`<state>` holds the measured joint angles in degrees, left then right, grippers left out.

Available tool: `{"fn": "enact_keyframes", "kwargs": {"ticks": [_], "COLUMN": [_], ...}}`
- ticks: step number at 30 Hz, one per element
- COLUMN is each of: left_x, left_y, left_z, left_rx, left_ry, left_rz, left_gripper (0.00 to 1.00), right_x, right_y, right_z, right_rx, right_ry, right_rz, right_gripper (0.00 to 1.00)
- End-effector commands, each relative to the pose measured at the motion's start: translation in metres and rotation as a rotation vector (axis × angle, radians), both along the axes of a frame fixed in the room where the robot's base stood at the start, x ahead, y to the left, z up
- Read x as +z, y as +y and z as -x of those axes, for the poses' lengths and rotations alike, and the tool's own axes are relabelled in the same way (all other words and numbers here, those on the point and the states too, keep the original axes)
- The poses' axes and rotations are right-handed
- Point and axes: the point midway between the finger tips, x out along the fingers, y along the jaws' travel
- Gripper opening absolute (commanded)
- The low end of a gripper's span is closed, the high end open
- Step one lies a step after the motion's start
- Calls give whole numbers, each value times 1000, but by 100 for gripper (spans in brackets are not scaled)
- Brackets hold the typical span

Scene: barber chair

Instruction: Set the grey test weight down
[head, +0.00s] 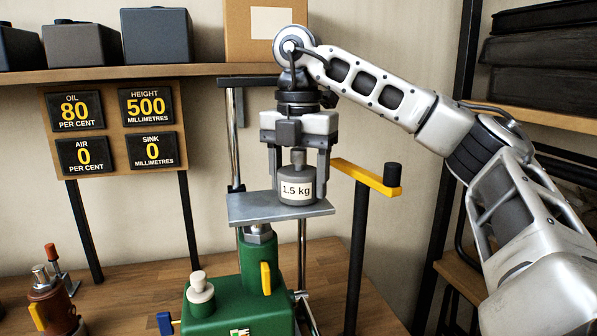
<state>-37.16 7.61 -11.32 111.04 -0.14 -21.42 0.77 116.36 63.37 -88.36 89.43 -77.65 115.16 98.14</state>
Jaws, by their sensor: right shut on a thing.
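The grey test weight (297,197), labelled 1.5 kg, is upright in the head view, at the grey metal plate (250,210) on top of the green jack (259,262). Its base looks to be at the plate's surface, but I cannot tell for sure whether it touches. My right gripper (298,190) comes down from above and is shut on the weight, one finger on each side. My left gripper is out of view.
A board shows oil 80 per cent, height 500 millimetres (148,107), air 0 and sink 0. A yellow bar (365,177) on a black post stands right of the plate. A brown pump-like object (53,302) stands at left. A shelf (150,72) with boxes runs behind.

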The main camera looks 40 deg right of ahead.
Motion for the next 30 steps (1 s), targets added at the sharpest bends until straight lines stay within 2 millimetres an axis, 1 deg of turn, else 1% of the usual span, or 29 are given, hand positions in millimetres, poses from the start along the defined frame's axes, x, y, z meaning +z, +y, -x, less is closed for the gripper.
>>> {"fn": "enact_keyframes", "kwargs": {"ticks": [1,6,7,8,9,17,22,26,30], "left_x": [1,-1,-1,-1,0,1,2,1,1], "left_y": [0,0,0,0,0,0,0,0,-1], "left_z": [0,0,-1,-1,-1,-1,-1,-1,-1], "left_rx": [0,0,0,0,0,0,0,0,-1], "left_ry": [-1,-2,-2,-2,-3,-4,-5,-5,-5], "left_rz": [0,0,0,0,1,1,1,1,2], "left_gripper": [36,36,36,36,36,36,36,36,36], "right_x": [3,0,-3,-2,-2,-2,6,20,44], "right_y": [0,0,0,0,0,0,0,1,1], "right_z": [0,0,0,0,0,0,0,-1,-1], "right_rx": [0,1,0,0,0,0,0,0,-1], "right_ry": [-8,-7,1,0,0,0,-2,-5,-6], "right_rz": [-2,-2,-1,0,0,0,0,1,3], "right_gripper": [0,0,64,72,83,83,83,83,83]}}
